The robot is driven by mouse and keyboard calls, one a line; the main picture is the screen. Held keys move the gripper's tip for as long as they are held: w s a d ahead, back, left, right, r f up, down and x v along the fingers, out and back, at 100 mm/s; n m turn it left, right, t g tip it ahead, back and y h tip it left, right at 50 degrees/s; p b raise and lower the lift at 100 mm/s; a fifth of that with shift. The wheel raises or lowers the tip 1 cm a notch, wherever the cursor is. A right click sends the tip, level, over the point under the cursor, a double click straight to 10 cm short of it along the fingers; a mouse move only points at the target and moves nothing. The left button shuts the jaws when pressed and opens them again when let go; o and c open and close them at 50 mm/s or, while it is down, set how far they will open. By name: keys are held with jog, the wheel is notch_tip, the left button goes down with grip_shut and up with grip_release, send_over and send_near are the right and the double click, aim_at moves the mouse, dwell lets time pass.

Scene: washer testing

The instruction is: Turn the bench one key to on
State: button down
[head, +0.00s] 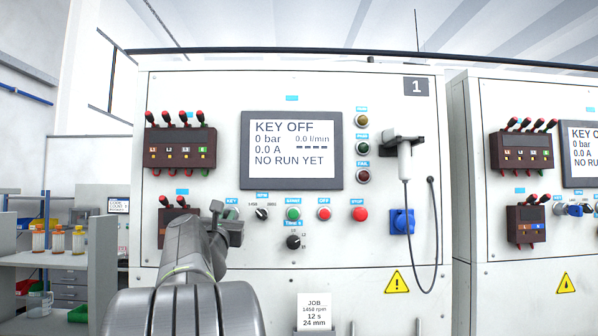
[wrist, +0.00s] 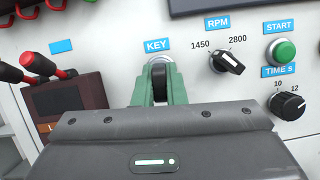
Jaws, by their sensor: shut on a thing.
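The bench one key switch (wrist: 159,75) sits under the blue KEY label in the wrist view. Its dark handle stands upright between the green fingers of my gripper (wrist: 159,90), which is shut on it. In the head view my gripper (head: 226,218) reaches the panel at the KEY label and hides most of the switch. The bench one screen (head: 291,150) reads KEY OFF, 0 bar, 0.0 A and NO RUN YET.
Right of the key are the RPM knob (wrist: 228,62), green START button (wrist: 284,51) and TIME knob (wrist: 287,105). A red STOP button (head: 359,214) is farther right. A brown terminal block (head: 174,228) with red plugs is close on the left.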

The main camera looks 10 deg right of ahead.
jog(key=shift+m+g+h, duration=0.3)
jog(key=shift+m+h, duration=0.6)
jog(key=shift+m, duration=1)
